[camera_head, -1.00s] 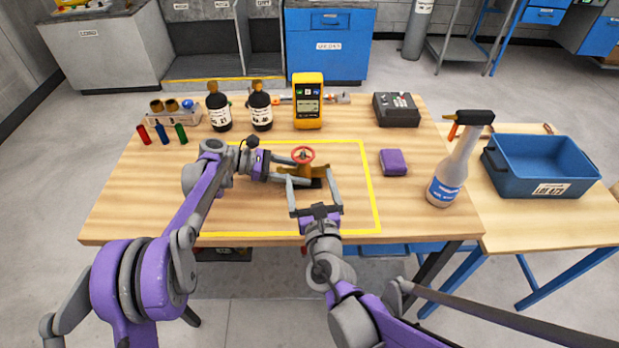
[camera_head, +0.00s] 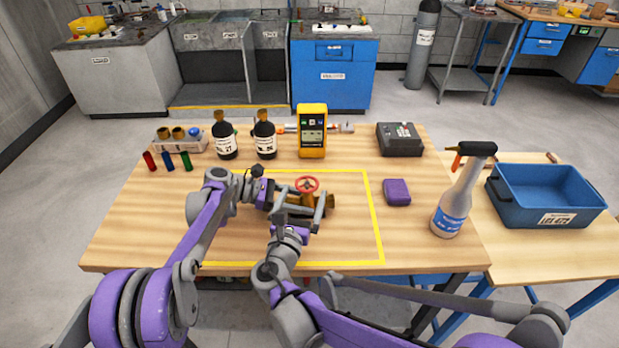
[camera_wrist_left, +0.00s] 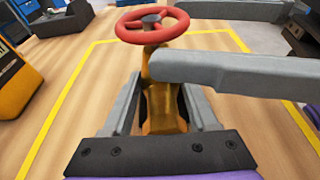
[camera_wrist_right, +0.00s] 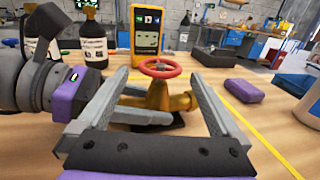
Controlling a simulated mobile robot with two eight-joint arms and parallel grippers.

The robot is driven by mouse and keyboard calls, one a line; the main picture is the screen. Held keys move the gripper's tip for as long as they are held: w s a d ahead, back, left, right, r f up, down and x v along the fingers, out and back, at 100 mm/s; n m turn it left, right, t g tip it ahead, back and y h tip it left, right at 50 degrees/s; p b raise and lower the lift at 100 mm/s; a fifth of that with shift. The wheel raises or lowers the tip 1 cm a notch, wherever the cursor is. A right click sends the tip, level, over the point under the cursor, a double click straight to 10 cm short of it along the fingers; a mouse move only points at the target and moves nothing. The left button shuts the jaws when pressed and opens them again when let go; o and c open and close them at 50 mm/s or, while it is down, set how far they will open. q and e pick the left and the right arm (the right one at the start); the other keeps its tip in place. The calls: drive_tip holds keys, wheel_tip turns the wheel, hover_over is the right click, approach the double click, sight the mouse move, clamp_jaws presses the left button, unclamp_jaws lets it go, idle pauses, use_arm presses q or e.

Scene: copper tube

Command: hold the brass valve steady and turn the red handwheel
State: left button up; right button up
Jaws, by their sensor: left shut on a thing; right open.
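The brass valve (camera_head: 323,202) stands on the wooden table inside a yellow outline, with the red handwheel (camera_head: 307,184) on top. In the left wrist view the valve body (camera_wrist_left: 162,105) sits between my left gripper's fingers (camera_wrist_left: 163,98), and the handwheel (camera_wrist_left: 151,24) rises above them. My left gripper (camera_head: 291,202) comes in from the left and is shut on the valve. My right gripper (camera_head: 305,211) is open on the near side of the valve. In the right wrist view its fingers (camera_wrist_right: 155,110) spread either side of the valve (camera_wrist_right: 165,98), below the handwheel (camera_wrist_right: 160,67).
Two dark bottles (camera_head: 265,140) and a yellow meter (camera_head: 312,132) stand behind the valve. A purple block (camera_head: 397,192), a spray bottle (camera_head: 456,200) and a dark box (camera_head: 400,139) are to the right. A blue bin (camera_head: 548,195) sits on the side table. The table's front left is clear.

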sight(305, 177)
drive_tip(key=x, duration=0.6)
drive_tip(key=shift+w+d, duration=0.1)
drive_tip(key=shift+w, duration=0.25)
drive_tip(key=c, duration=1.3)
drive_tip(key=n+y, duration=0.1)
drive_tip(key=y, duration=0.1)
drive_tip(key=n+y, duration=0.2)
drive_tip(key=y, duration=0.1)
drive_tip(key=shift+a+r+n+t+y, duration=0.15)
drive_tip(key=shift+a+n+t+y, duration=0.15)
drive_tip(key=shift+a+n+t, duration=0.1)
drive_tip(key=shift+a+n+y, duration=0.15)
drive_tip(key=shift+n+y, duration=0.35)
drive_tip(key=shift+y, duration=0.3)
drive_tip(key=o, duration=1.3)
drive_tip(key=shift+s, duration=0.1)
